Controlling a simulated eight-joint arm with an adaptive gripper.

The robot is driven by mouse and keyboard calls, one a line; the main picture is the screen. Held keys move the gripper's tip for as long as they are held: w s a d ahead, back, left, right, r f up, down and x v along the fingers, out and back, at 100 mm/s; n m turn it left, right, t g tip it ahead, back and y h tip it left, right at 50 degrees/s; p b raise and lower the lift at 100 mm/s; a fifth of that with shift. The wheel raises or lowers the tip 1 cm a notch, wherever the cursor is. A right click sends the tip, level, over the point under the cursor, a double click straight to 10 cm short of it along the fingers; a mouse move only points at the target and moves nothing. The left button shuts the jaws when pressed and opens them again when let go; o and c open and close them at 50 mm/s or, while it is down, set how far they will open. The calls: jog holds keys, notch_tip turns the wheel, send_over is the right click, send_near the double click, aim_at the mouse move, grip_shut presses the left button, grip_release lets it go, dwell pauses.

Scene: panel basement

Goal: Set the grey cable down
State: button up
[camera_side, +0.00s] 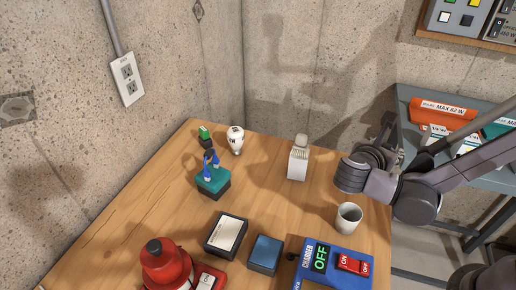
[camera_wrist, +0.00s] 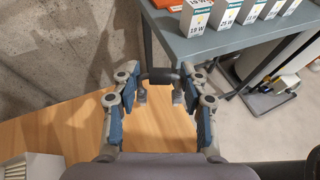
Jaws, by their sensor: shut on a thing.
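My gripper (camera_wrist: 160,82) is above the right edge of the wooden table, with its blue-padded fingers apart on either side of a dark grey piece. This piece, which I take to be part of the grey cable (camera_wrist: 160,74), spans the gap at the fingertips. It is held up against the view of the grey shelf and floor. In the side view my gripper (camera_side: 388,128) shows small and dark at the table's right, partly behind my own wrist. The cable's full length and ends cannot be made out in either view.
The wooden table (camera_side: 130,225) holds a white cup (camera_side: 348,218), a white block-shaped device (camera_side: 298,160), a bulb (camera_side: 236,140), a teal block (camera_side: 213,181) and a blue switch box (camera_side: 335,268). A grey shelf (camera_side: 480,165) with boxes stands right. The table's middle has bare room.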

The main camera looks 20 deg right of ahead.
jog(key=shift+w+a+f, duration=0.25)
jog(key=shift+a+f, duration=0.25)
jog(key=shift+f, duration=0.5)
jog(key=shift+w+a+f, duration=0.25)
jog(key=shift+a+f, duration=0.3)
jog(key=shift+f, duration=0.5)
jog(key=shift+w+a+f, duration=0.25)
jog(key=shift+a+f, duration=0.25)
jog(key=shift+f, duration=0.5)
jog(key=o, duration=1)
jog(key=shift+f, duration=0.1)
